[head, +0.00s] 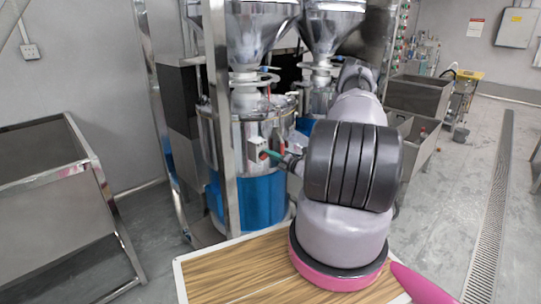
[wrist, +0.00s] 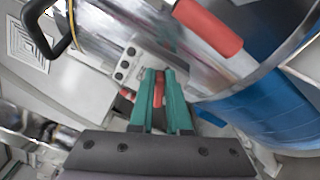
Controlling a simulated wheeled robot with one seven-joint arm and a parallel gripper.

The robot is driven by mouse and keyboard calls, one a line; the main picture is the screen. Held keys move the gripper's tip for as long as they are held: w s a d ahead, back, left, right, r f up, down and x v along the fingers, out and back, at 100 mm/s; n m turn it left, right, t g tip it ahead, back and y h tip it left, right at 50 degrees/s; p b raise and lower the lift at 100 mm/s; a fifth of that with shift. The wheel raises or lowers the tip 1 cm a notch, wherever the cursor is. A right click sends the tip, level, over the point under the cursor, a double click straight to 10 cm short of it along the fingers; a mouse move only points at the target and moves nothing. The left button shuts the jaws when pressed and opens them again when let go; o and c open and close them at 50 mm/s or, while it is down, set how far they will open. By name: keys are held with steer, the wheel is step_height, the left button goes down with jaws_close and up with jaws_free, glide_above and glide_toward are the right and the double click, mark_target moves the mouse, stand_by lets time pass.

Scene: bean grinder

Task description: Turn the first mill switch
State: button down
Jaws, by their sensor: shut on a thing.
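The first mill (head: 236,135) is a steel drum with a blue lower part, under a steel hopper. A small pale switch box (head: 255,149) is fixed to its side and also shows in the wrist view (wrist: 125,66). My gripper (head: 268,155) has green fingers and is at the front of this box. In the wrist view my gripper (wrist: 164,76) is shut on a narrow red part, which looks like the switch (wrist: 158,88). The fingers hide much of the switch, so its turned position cannot be told.
A red handle (wrist: 208,27) is on the drum close to my fingers. A steel frame post (head: 219,110) stands in front of the mill. A second hopper (head: 331,28) is behind my arm. A steel bin (head: 62,195) is at left. A wooden tabletop (head: 235,268) is in front.

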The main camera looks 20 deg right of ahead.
steer(key=m, duration=0.5)
steer(key=shift+w+f, duration=0.2)
steer(key=shift+f, duration=0.1)
steer(key=shift+m, duration=0.3)
steer(key=c, duration=0.9)
jaws_free()
steer(key=shift+f, duration=0.15)
steer(key=v, duration=1.1)
